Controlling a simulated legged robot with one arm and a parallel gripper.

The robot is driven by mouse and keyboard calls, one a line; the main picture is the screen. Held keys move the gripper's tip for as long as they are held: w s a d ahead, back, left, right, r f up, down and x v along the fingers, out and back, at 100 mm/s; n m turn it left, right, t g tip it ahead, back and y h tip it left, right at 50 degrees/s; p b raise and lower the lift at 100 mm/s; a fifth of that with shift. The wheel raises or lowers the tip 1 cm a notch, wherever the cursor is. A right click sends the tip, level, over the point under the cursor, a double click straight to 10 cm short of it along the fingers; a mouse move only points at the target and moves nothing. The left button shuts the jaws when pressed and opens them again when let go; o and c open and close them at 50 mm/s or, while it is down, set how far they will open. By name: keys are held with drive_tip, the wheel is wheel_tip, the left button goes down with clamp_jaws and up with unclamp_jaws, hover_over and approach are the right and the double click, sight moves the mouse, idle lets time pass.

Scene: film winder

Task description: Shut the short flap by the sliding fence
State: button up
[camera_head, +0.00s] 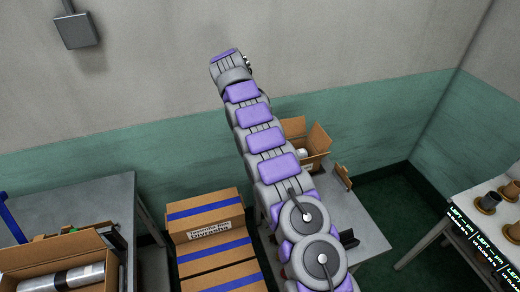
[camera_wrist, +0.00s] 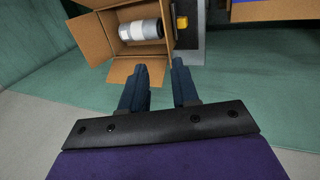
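The open carton (camera_head: 311,163) stands on a grey table behind my arm, partly hidden by it. The wrist view shows it from above, with a silver-white roll (camera_wrist: 140,29) inside. A left flap (camera_wrist: 88,38) and a flap on the near side (camera_wrist: 122,70) stand folded outward. My gripper (camera_wrist: 158,65) is open and empty, its two dark fingers apart just before the near flap; contact cannot be told. A yellow block (camera_wrist: 182,22) on a dark strip lies right of the carton; I cannot tell whether this is the sliding fence.
Stacked cartons with blue tape (camera_head: 208,220) stand left of the table. Another open box (camera_head: 60,262) with silver rolls sits on the left bench. A right table (camera_head: 470,205) holds several small spools. A green-and-grey wall closes the back.

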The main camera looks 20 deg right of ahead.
drive_tip(key=b+x, duration=0.1)
drive_tip(key=x, duration=0.5)
drive_tip(key=b+x, duration=0.1)
drive_tip(key=x, duration=0.5)
drive_tip(key=a+b+x, duration=0.1)
drive_tip(key=b+x, duration=0.1)
drive_tip(key=x, duration=0.4)
drive_tip(key=shift+w+a+f, duration=0.1)
drive_tip(key=shift+w+f, duration=0.25)
drive_tip(key=shift+f, duration=0.05)
drive_tip(key=shift+c, duration=0.4)
clamp_jaws()
idle(0.3)
